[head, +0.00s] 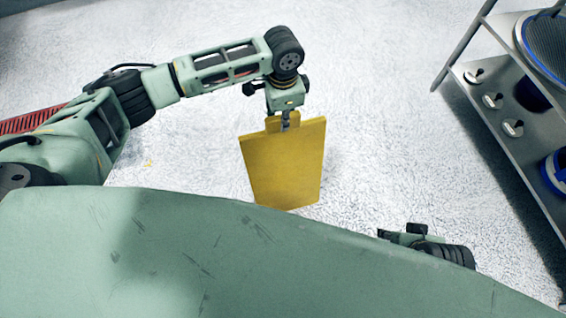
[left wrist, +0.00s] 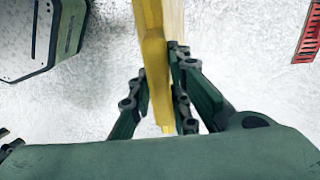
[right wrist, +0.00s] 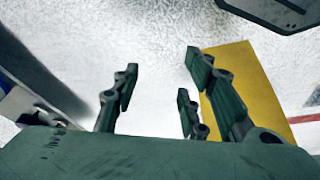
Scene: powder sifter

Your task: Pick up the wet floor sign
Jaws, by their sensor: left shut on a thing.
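The wet floor sign (head: 283,165) is a yellow folded panel, hanging in the middle of the head view. My left gripper (head: 286,118) is shut on its top edge from above. In the left wrist view the sign (left wrist: 154,60) runs between the fingers of the left gripper (left wrist: 160,100), edge-on. My right gripper (right wrist: 155,85) is open and empty in the right wrist view, with the yellow sign (right wrist: 247,90) beyond its right fingers. In the head view only part of the right arm shows at lower right.
A metal rack (head: 500,115) stands at the right, with small white-topped items (head: 492,101) and a blue-rimmed sieve (head: 550,45). A red grating (head: 35,120) lies at the left. The pale floor (head: 390,130) between sign and rack is clear.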

